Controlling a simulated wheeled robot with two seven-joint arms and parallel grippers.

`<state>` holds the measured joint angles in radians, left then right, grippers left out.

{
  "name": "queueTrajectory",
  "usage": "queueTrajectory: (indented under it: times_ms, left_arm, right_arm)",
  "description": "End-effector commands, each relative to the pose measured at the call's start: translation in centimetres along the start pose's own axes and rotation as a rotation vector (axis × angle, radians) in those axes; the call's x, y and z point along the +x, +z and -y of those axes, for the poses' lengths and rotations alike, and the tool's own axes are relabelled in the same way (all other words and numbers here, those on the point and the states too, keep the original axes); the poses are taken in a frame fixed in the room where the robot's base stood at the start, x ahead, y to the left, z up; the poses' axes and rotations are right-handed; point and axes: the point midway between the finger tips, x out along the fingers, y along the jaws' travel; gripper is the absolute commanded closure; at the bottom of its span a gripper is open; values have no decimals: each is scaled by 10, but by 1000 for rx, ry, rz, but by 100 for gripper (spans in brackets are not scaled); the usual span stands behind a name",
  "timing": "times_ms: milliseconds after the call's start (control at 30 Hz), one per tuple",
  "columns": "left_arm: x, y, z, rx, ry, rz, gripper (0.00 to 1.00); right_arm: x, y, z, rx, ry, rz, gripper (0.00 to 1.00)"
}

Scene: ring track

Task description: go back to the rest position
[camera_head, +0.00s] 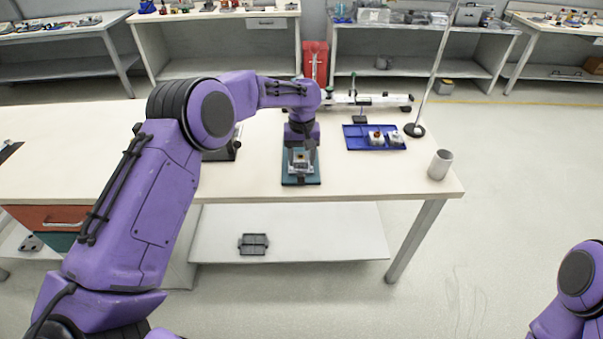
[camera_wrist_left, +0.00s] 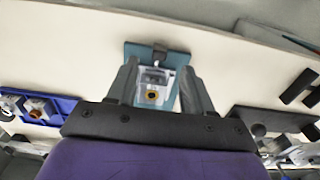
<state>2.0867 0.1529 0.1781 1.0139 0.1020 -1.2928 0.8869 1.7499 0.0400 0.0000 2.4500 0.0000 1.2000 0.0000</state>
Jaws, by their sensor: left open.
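My left gripper (camera_head: 301,149) is over the front part of the table, straight above a teal plate (camera_head: 301,181). In the left wrist view its two fingers (camera_wrist_left: 160,70) stand apart. A grey block with a brass-coloured round part (camera_wrist_left: 152,90) shows between them, on the teal plate (camera_wrist_left: 180,57). I cannot tell whether the fingers touch the block. My left arm reaches in from the left over the table. My right arm shows only in part at the lower right, and its gripper is out of view.
On the table (camera_head: 250,185), a blue tray (camera_head: 354,143) with small parts lies to the right of my left gripper. A grey cup (camera_head: 440,164) stands near the right edge, and a thin pole on a round base (camera_head: 414,130) stands behind it.

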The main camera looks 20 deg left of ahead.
Motion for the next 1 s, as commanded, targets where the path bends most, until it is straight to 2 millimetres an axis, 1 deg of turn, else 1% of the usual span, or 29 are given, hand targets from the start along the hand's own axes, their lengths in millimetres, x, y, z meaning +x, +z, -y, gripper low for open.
queueTrajectory:
  times_ms: [100, 200, 567, 633, 667, 767, 800, 867, 900, 967, 1000]
  left_arm:
    - [-11, 0, 0, 0, 0, 1, 49]
    - [-14, 1, 0, 0, -1, 1, 49]
    - [-14, 1, 0, 0, 0, 1, 49]
    - [-5, 4, -1, 0, 6, 5, 49]
    - [4, 7, -3, 1, 12, 9, 49]
    - [58, 30, -10, -4, 56, 20, 49]
    - [86, 44, -12, -8, 79, 22, 49]
    - [128, 68, -11, -20, 111, 17, 49]
    - [156, 87, -8, -30, 129, 9, 49]
    - [196, 119, 1, -50, 150, -9, 49]
    - [220, 142, 12, -64, 157, -27, 49]
  right_arm:
    - [2, 1, 0, 0, 0, 0, 41]
    - [2, 1, 0, 0, 0, 0, 41]
    - [2, 1, 0, 0, 0, 0, 41]
    - [2, 1, 0, 0, 0, 0, 41]
    - [3, 1, 0, 0, 0, 0, 41]
    - [6, 2, 0, 0, 0, 0, 41]
    - [7, 3, 1, 0, 0, 0, 41]
    - [9, 4, 1, 0, 0, 0, 41]
    - [10, 4, 1, 0, 0, 0, 41]
    - [12, 5, 1, 0, 0, 0, 41]
    - [13, 5, 1, 0, 0, 0, 41]
